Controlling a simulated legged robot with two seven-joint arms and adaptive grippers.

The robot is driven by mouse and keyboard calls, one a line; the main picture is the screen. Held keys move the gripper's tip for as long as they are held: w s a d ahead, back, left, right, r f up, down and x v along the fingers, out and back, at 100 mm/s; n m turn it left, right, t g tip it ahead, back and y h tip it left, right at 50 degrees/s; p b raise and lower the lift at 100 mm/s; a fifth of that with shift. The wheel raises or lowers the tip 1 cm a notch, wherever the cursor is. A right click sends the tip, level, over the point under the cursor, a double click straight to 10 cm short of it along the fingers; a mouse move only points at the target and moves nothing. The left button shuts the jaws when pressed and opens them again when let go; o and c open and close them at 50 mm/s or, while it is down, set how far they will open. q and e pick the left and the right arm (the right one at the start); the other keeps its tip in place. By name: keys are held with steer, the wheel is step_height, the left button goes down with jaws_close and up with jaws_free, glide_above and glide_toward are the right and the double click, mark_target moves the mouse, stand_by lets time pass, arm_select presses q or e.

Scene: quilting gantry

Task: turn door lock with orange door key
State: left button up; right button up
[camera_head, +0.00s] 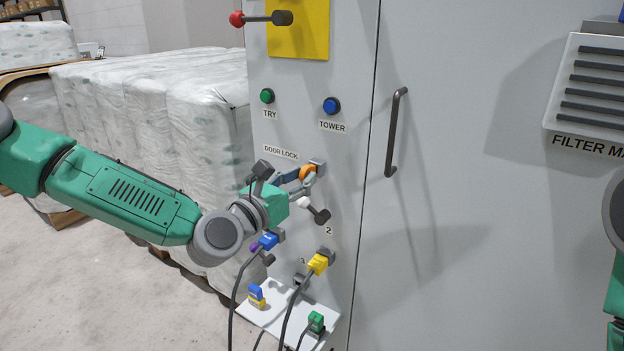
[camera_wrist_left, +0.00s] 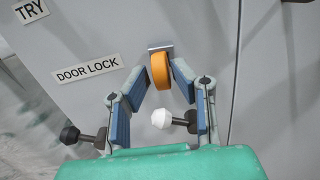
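The orange door key (camera_wrist_left: 160,72) sits in the door lock, a small grey plate (camera_wrist_left: 160,46) right of the DOOR LOCK label (camera_wrist_left: 87,69). In the head view the key (camera_head: 308,172) is partly behind my left gripper (camera_head: 302,178). In the left wrist view the blue-padded fingers of my left gripper (camera_wrist_left: 158,85) stand on either side of the key, with a gap visible on its left. The right fingertip is close to the key; contact there is unclear. My right gripper is not in view; part of the right arm shows at the right edge.
Below the lock are a white-knobbed lever (camera_head: 318,214), blue (camera_head: 268,241) and yellow (camera_head: 318,263) plugs with cables, and a small shelf (camera_head: 272,303). A door handle (camera_head: 393,133) stands to the right. Wrapped pallets (camera_head: 150,100) stand at left.

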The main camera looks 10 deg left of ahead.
arm_select(q)
steer(key=shift+o, duration=0.4)
steer(key=shift+r, duration=0.1)
steer(key=shift+s+a, duration=0.1)
steer(key=shift+s, duration=0.1)
steer(key=v, duration=1.1)
steer(key=s+d+f+m+g+p, duration=0.1)
steer(key=s+d+f+m+g, duration=0.3)
steer(key=s+f+m, duration=0.5)
steer(key=s+d+f+m+g+p, duration=0.2)
steer(key=s+f+m+g, duration=0.35)
steer(key=f, duration=0.65)
steer(key=s+a+f+m+g+y+p, duration=0.1)
steer(key=s+a+f+m+g+y, duration=0.2)
steer(key=s+a+m, duration=0.4)
steer(key=s+a+f+m+g+y+p, duration=0.1)
steer(key=s+a+f+m+g+y, duration=0.3)
steer(key=s+a+m, duration=0.3)
steer(key=s+f+m, duration=0.1)
steer(key=m, duration=0.2)
steer(key=shift+s+f, duration=0.3)
